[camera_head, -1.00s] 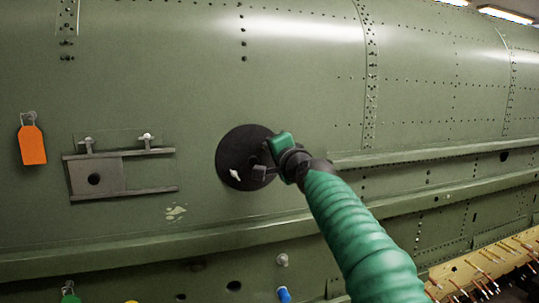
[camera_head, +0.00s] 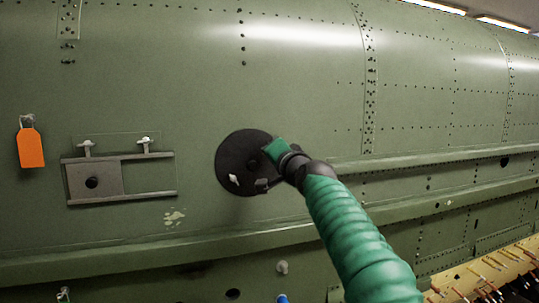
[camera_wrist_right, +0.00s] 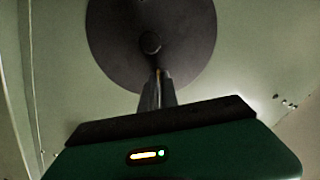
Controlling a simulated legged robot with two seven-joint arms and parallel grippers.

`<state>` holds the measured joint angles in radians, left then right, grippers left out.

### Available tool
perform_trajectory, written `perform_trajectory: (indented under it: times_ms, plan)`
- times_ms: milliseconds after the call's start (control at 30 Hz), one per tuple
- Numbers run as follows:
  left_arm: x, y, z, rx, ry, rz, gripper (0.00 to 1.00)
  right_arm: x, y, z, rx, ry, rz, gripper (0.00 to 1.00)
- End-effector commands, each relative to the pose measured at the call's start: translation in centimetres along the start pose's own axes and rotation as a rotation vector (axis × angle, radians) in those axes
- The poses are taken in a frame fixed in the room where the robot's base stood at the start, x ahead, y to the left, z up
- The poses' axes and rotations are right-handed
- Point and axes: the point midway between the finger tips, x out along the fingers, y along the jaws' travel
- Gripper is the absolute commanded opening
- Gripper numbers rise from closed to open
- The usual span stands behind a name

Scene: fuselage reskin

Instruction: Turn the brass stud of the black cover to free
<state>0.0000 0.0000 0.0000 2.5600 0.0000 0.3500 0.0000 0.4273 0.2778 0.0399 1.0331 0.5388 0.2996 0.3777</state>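The round black cover (camera_head: 240,146) lies flat on the green fuselage skin. My right gripper (camera_wrist_right: 158,78) reaches its lower part; its two narrow fingers sit close together in the wrist view. A thin brass-coloured sliver, seemingly the brass stud (camera_wrist_right: 158,73), shows between the fingertips, so they look shut on it; most of the stud is hidden. A dark round knob (camera_wrist_right: 150,42) sits on the cover just beyond the fingertips. A small pale piece (camera_head: 234,179) shows at the cover's lower left in the head view. My left gripper is out of view.
An orange tag (camera_head: 31,147) hangs at the far left. A grey bracket with rails (camera_head: 122,195) is fixed to the skin left of the cover. Long ledges (camera_head: 430,160) run along the fuselage. A tray with several pins (camera_head: 490,275) is at the lower right.

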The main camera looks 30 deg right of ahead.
Motion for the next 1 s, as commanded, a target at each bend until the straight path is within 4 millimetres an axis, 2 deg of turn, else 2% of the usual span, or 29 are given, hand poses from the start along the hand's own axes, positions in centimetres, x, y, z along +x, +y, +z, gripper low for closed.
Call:
perform_trajectory:
  times_ms: [67, 100, 233, 533, 633, 767, 1000]
  plan:
    - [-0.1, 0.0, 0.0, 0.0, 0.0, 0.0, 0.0, -0.2, -0.4, -0.6, -0.001, 0.014, -0.007, 0.0]
    - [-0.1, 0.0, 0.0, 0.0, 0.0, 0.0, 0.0, -0.2, -0.4, -0.6, -0.001, 0.013, -0.007, 0.09]
    - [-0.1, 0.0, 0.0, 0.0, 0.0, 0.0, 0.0, -0.1, -0.3, -0.4, 0.0, 0.009, -0.005, 0.26]
    - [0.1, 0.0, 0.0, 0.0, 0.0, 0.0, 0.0, -0.3, -0.2, -0.2, 0.001, 0.006, -0.004, 0.26]
    - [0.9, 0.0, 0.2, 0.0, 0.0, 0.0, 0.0, -1.2, 0.1, -0.1, 0.001, 0.007, -0.004, 0.26]
    - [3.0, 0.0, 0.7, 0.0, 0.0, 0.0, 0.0, -4.1, 0.4, 0.1, 0.001, 0.009, -0.005, 0.26]
    - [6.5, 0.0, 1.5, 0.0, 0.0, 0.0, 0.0, -11.2, 0.6, 0.1, 0.0, 0.009, -0.005, 0.26]
